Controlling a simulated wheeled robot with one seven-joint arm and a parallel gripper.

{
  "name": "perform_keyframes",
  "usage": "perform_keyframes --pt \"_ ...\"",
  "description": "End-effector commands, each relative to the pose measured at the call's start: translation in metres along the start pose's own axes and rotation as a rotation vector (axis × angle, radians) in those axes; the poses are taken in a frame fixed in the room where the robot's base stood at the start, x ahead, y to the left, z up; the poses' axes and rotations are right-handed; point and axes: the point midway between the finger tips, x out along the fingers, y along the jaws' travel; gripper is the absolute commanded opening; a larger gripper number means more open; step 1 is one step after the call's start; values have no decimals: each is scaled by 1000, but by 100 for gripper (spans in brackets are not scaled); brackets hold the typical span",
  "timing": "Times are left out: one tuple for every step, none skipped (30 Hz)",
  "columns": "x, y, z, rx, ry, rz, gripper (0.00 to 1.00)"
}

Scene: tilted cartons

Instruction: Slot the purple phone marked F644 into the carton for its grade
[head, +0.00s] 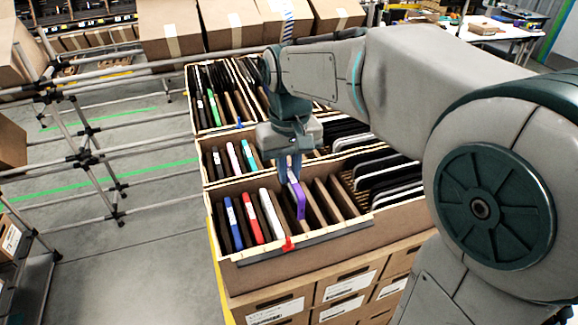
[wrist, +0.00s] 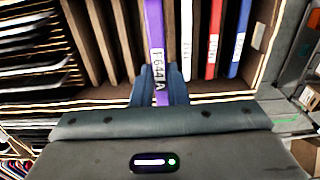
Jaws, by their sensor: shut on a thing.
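The purple phone (head: 299,201) is held in my gripper (head: 290,172) over the front carton (head: 330,233). The wrist view shows its edge (wrist: 154,25) between the fingers (wrist: 158,88), with a label reading F644 A. My gripper is shut on it. The phone is in line with the slots, just right of a white phone (head: 270,215) in the head view. How deep it sits is hard to tell. The front carton also holds a red phone (head: 251,218) and a blue phone (head: 232,222). It is tilted and has a red clip (head: 289,243) on its front.
Behind it, a middle carton holds white, pink and teal phones (head: 249,155). A back carton holds a green phone (head: 213,107) and dark ones, with a blue clip (head: 238,125). Empty dividers (head: 335,197) stand right of the purple phone. Dark and white devices (head: 385,180) fill racks at right.

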Motion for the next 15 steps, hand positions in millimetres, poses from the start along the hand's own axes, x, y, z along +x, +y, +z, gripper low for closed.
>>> perform_keyframes --pt "7 0 0 0 0 0 0" --pt "9 0 0 0 0 0 0" --pt "12 0 0 0 0 0 0" --pt "14 0 0 0 0 0 0" --pt "16 0 0 0 0 0 0" --pt "19 0 0 0 0 0 0" --pt "21 0 0 0 0 0 0" --pt "23 0 0 0 0 0 0" --pt "26 0 0 0 0 0 0" --pt "28 0 0 0 0 0 0" --pt "30 0 0 1 0 0 0" --pt "33 0 0 1 0 0 0" --pt "35 0 0 1 0 0 0" --pt "37 0 0 1 0 0 0" --pt "40 0 0 1 -1 0 0"
